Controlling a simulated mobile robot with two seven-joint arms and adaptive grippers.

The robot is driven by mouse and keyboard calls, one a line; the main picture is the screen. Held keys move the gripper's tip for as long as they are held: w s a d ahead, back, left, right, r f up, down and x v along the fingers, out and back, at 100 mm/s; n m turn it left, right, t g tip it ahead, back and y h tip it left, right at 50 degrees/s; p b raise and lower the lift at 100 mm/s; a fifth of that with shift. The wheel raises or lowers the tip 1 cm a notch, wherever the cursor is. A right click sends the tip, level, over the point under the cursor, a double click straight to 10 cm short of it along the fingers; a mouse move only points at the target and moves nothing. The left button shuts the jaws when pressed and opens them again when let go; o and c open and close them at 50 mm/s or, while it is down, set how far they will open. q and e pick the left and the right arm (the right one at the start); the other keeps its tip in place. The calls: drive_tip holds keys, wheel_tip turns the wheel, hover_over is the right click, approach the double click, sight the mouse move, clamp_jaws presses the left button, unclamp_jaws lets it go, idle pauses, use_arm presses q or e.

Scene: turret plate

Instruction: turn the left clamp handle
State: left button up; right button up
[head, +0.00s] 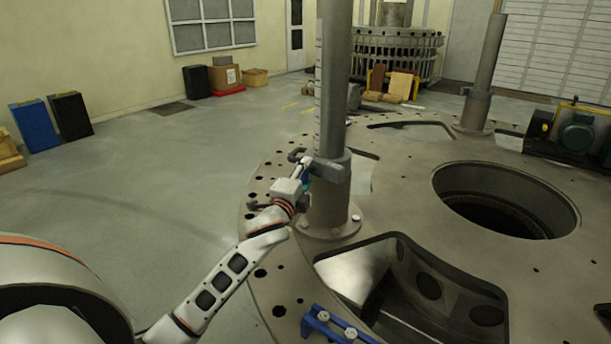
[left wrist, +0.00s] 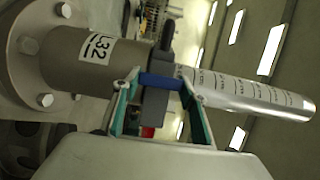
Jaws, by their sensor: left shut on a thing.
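The left clamp (head: 333,172) is a dark grey collar around the thick left post (head: 332,85), just above its flanged foot. In the left wrist view the clamp (left wrist: 154,108) sits between the label "32" and the marked silver part of the post. My left gripper (head: 304,172) is at the clamp's left side. In the left wrist view its teal fingers (left wrist: 160,90) reach to both sides of a blue bar, the clamp handle (left wrist: 160,81), and are shut on it. The fingertips are small and partly hidden in the head view. My right gripper is not in view.
The round turret plate (head: 400,210) has a large round hole and cut-outs. A second post (head: 485,75) with a clamp stands at the back right, beside a green motor (head: 578,135). A blue bracket (head: 335,328) is at the near edge.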

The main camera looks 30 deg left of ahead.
use_arm(q)
drive_tip(key=o, duration=1.1)
drive_tip(key=v, duration=1.2)
drive_tip(key=shift+s+f, duration=0.1)
